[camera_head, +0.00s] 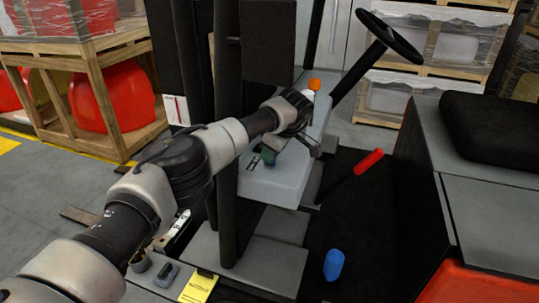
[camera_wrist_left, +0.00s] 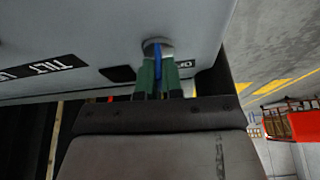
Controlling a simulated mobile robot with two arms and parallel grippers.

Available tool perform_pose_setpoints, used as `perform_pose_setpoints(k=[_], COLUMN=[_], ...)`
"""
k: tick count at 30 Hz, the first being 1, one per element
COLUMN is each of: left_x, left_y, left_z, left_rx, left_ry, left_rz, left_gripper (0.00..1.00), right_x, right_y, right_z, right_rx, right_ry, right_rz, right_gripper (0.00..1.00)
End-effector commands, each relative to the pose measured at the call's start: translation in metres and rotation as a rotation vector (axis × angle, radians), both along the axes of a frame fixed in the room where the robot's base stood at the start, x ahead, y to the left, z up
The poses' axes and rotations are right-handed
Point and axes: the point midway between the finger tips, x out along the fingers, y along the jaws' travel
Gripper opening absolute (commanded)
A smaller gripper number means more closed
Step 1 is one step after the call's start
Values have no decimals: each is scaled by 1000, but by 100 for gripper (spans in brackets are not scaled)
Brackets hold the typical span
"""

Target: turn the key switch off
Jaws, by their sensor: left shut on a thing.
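The key switch (camera_wrist_left: 153,45) shows in the left wrist view as a round metal collar with a blue key in it, set in a light grey console (camera_wrist_left: 60,25). My left gripper (camera_wrist_left: 158,75) has its green fingers on both sides of the blue key and is shut on it. In the head view, the left gripper (camera_head: 268,156) reaches the grey console (camera_head: 275,185) from above. The key is hidden there by the fingers. A black label (camera_wrist_left: 182,65) beside the switch is partly covered. My right gripper is not in view.
A steering wheel (camera_head: 390,36) and an orange knob (camera_head: 314,84) are beyond the console. A red-handled lever (camera_head: 368,162) stands to its right, with a blue pedal-like piece (camera_head: 333,264) below. Dark posts (camera_head: 228,130) stand close to my left arm. A black seat (camera_head: 500,135) is at right.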

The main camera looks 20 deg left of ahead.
Motion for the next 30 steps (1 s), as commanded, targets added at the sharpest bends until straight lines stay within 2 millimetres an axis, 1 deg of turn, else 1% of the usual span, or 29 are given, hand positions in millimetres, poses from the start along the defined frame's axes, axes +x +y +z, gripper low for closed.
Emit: perform_pose_setpoints(k=[4, 9, 24, 25, 27, 29, 30], left_x=[1, 1, 1, 1, 1, 1, 1], left_y=[0, 0, 0, 0, 0, 0, 0], left_z=[2, 2, 3, 3, 2, 2, 2], left_rx=[1, 1, 0, 0, -1, 0, 0], left_ry=[-5, -5, -5, -5, -5, -4, -4], left_rz=[65, 105, 122, 122, 122, 122, 122], left_gripper=[0, 0, 0, 9, 20, 29, 32], right_x=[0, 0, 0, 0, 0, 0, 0], right_y=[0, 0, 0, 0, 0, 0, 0], right_z=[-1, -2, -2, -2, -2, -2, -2], right_rx=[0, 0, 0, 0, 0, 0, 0], right_ry=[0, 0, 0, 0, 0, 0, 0], right_rz=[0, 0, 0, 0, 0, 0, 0], right_gripper=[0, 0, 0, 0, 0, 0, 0])
